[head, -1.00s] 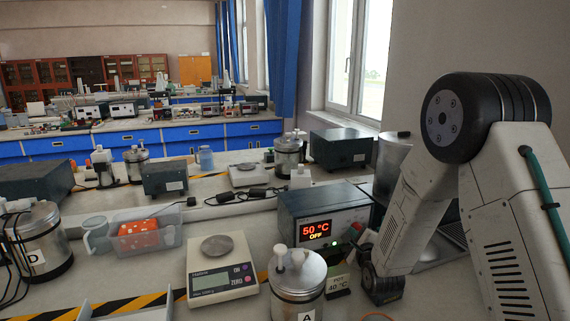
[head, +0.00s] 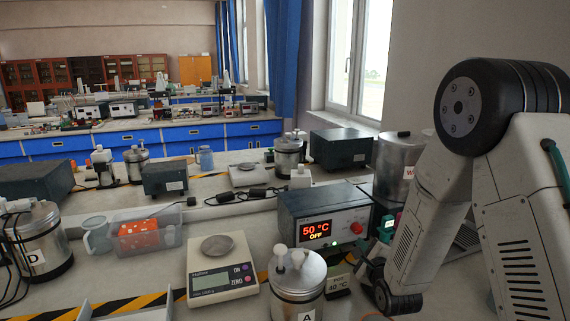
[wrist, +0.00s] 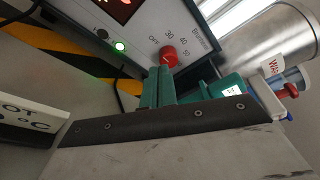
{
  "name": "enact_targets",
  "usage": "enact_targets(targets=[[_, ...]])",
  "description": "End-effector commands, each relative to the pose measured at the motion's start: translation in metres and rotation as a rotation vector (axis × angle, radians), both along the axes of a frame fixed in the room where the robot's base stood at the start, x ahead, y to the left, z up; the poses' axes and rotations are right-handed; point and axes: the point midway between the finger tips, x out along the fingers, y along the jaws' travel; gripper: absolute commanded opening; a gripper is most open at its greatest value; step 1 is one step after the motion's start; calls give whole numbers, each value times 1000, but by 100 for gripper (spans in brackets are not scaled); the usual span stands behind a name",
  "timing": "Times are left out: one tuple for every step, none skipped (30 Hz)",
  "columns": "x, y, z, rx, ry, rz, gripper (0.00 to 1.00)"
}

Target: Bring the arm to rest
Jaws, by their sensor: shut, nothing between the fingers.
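My arm (head: 485,150) stands at the right in the head view, bent at its dark elbow joint, with its wrist low beside the control box. In the wrist view my gripper (wrist: 157,86) shows its green fingers side by side, shut and empty. They point toward the red knob (wrist: 168,57) on the control box; whether they touch it I cannot tell. The control box (head: 306,206) shows 50 °C and OFF in the head view, with a green light lit. In the head view, my fingertips are small and partly hidden by the wrist.
Pot A (head: 298,277) and a 40 °C sign (head: 339,286) stand close left of my wrist. A large metal vessel (head: 397,160) and a teal item (head: 388,224) are behind the forearm. A scale (head: 222,268) sits left of the pot.

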Motion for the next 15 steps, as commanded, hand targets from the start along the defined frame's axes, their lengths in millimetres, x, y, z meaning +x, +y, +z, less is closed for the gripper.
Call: enact_targets(targets=[[0, 0, 0, 0, 0, 0, 0], [0, 0, 0, 0, 0, 0, 0], [0, 0, 0, 0, 0, 0, 0], [0, 0, 0, -1, 0, 0, 0], [0, 0, 1, -3, 1, 1, 0], [0, 0, 3, -11, 4, 1, 0], [1, 0, 4, -23, 9, 2, 0], [1, -1, 7, -40, 16, 3, 0], [0, -2, 11, -72, 31, 6, 0], [0, -2, 16, -103, 46, 9, 0], [-1, -3, 21, -141, 64, 14, 0], [-3, -5, 29, -201, 94, 23, 0], [-5, -6, 36, -253, 120, 34, 0], [-9, -8, 42, -307, 148, 45, 0], [-15, -10, 51, -384, 189, 66, 0]])
